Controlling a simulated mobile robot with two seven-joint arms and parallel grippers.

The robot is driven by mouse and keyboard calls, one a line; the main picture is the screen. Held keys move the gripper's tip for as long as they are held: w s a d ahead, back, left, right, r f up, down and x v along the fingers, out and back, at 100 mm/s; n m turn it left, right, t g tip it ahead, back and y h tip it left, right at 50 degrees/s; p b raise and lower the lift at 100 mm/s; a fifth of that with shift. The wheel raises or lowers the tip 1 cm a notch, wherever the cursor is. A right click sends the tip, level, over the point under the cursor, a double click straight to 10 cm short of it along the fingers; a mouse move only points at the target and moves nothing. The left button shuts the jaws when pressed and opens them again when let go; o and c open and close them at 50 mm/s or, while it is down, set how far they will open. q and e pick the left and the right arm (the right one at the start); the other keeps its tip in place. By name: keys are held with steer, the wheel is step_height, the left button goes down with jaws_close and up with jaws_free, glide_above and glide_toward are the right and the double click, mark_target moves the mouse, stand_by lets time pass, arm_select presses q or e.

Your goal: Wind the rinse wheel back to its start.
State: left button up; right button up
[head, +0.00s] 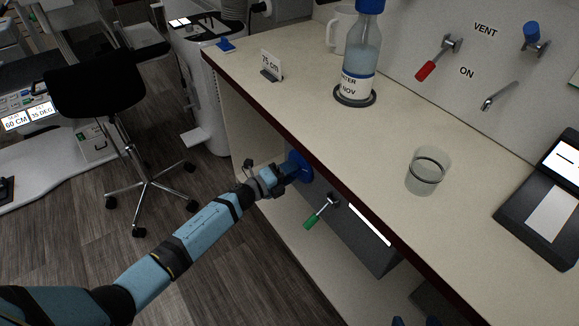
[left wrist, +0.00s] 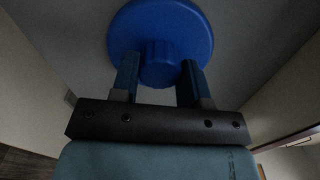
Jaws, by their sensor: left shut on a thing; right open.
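The rinse wheel (head: 299,164) is a round blue wheel on the grey box under the counter's front edge. In the left wrist view the wheel (left wrist: 195,25) is a blue disc with a ribbed hub (left wrist: 160,62) at its centre. My left gripper (head: 286,173) is at the wheel, with its fingers on either side of the hub, shut on it. The arm hides part of the wheel in the head view. My right gripper (head: 415,321) shows only as two blue fingertips, apart, at the bottom edge.
A green-handled lever (head: 315,217) sticks out of the grey box, right of the wheel. On the counter (head: 310,78) stand a bottle (head: 360,60), a glass (head: 428,172) and a black device (head: 545,215). A red-handled lever (head: 432,65) is on the wall panel.

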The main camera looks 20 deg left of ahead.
arm_select(q)
steer(key=shift+n+p, duration=2.15)
steer(key=shift+n, duration=2.05)
steer(key=o, duration=0.9)
steer(key=p+v, duration=0.1)
steer(key=v, duration=1.3)
steer(key=shift+w, duration=0.1)
